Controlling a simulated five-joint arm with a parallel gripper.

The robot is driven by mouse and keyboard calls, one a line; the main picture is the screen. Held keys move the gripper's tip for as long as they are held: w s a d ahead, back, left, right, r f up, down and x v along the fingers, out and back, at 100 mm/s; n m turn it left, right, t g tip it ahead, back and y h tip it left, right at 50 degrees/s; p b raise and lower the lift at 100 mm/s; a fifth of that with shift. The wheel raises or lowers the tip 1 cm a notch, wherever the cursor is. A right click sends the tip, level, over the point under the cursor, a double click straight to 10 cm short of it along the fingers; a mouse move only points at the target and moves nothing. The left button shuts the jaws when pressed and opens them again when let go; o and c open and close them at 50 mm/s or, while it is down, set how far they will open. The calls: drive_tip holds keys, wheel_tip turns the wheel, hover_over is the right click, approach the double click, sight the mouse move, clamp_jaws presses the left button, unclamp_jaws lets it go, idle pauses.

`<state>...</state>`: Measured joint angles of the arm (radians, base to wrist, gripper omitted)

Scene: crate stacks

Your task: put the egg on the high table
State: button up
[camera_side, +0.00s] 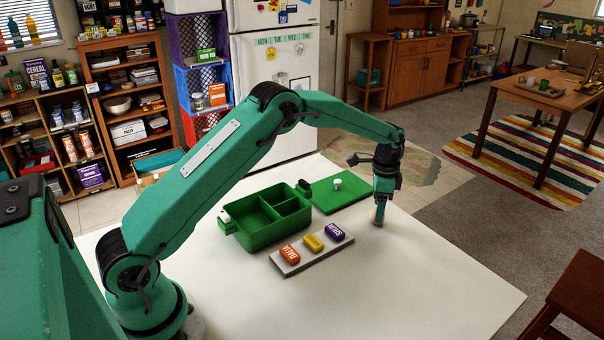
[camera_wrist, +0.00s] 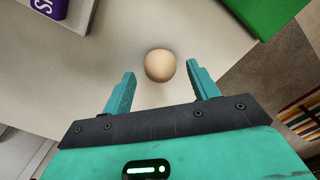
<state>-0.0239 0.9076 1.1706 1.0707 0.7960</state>
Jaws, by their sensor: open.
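The egg (camera_wrist: 160,66) is pale tan and rests on the white table (camera_wrist: 115,50). In the side view the egg (camera_side: 378,217) shows small and partly hidden below my gripper (camera_side: 381,204). My gripper points down and is open. In the wrist view the egg lies between and slightly beyond the two teal fingertips of my gripper (camera_wrist: 160,76), with a gap on each side. A wooden table (camera_side: 555,95) stands at the far right on the floor; I cannot tell whether it is the high table.
A green divided box (camera_side: 262,238) and a green board (camera_side: 345,208) with a white knob-like thing (camera_side: 337,184) are left of my gripper. A grey tray (camera_side: 290,268) holds orange, yellow and purple packets. Table space right of the egg is clear. Stacked crates (camera_side: 190,100) stand behind.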

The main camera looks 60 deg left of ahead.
wheel_tip(320, 180, up, 10)
idle(0.5)
idle(0.5)
drive_tip(key=s+r+n+t, duration=0.3)
drive_tip(key=s+r+n, duration=0.1)
drive_tip(key=s+r, duration=1.2)
drive_tip(key=s+f+n+t, duration=0.1)
drive_tip(key=s+f+n, duration=0.1)
drive_tip(key=s, duration=0.8)
drive_tip(key=s+d+f+n+t, duration=0.1)
drive_tip(key=s+f+n, duration=0.1)
drive_tip(key=s, duration=0.9)
drive_tip(key=shift+d+f+n+t, duration=0.2)
drive_tip(key=shift+f+n+t, duration=0.1)
drive_tip(key=shift+f+n, duration=0.1)
